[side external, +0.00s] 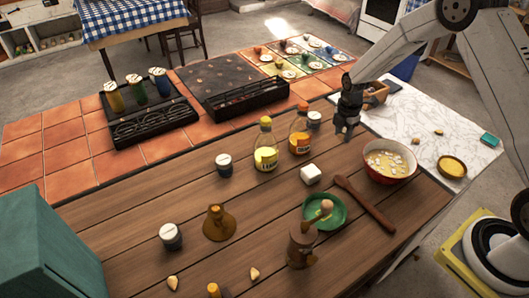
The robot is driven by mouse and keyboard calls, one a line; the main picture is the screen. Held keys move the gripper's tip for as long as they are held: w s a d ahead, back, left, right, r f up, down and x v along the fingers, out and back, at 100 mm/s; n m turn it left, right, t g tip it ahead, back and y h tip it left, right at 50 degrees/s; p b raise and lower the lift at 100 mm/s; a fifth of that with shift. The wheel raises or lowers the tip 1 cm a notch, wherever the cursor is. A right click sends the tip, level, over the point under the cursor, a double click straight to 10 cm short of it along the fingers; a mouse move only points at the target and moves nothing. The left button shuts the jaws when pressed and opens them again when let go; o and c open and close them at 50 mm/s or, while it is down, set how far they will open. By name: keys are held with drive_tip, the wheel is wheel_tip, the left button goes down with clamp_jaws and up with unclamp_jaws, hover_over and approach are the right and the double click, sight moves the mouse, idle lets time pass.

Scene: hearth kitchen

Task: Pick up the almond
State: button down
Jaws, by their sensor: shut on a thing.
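My gripper (344,134) points down above the wooden table near its back right edge, left of the red bowl. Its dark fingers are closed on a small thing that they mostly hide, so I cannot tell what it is. Small tan almond-like pieces lie at the table's front, one at the left (173,283) and one to its right (254,273). Another small tan piece (413,140) lies on the white marble slab. I cannot tell for sure which of these is an almond.
The red bowl (388,178) of pale food stands beside a wooden spoon (365,205). The marble slab (430,110) has free room.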

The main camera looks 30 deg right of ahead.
drive_tip(key=s+a+r, duration=0.1)
drive_tip(key=s+r, duration=0.4)
drive_tip(key=s, duration=0.5)
drive_tip(key=shift+a+r, duration=0.25)
drive_tip(key=shift+a, duration=0.15)
drive_tip(key=shift+d, duration=0.1)
drive_tip(key=s+d, duration=0.2)
drive_tip(key=d, duration=0.9)
drive_tip(key=s+d, duration=0.2)
drive_tip(key=d, duration=0.9)
drive_tip(key=shift+s, duration=0.4)
drive_tip(key=shift+d+r, duration=0.1)
